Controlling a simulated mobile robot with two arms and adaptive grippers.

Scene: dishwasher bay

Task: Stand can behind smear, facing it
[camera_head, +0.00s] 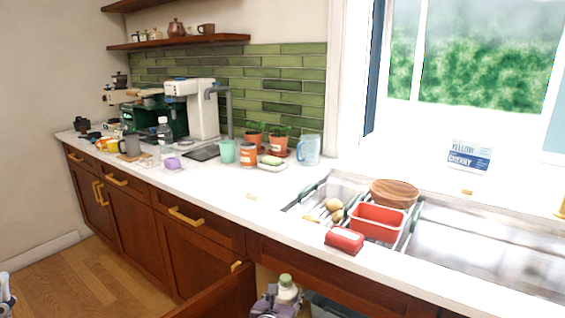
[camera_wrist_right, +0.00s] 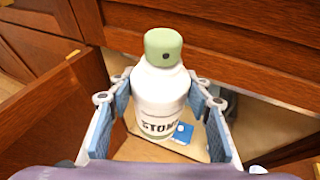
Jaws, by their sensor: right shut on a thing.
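A white can with a green cap (camera_wrist_right: 160,85) is upright between the fingers of my right gripper (camera_wrist_right: 160,101), which is shut on it. Part of its dark lettering faces the wrist camera. In the head view the can (camera_head: 287,291) and my right gripper (camera_head: 275,304) are low, in front of the cabinets and below the counter edge. A faint tan smear (camera_head: 252,196) lies on the white counter, left of the sink. My left gripper (camera_head: 6,290) shows only partly at the lower left edge; its opening is unclear.
An open cabinet door (camera_head: 218,297) stands left of my right gripper, with the counter edge above. A soap dish (camera_head: 272,167), orange tin (camera_head: 247,155) and green cup (camera_head: 227,151) stand behind the smear. A red sponge (camera_head: 344,240) lies at the sink.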

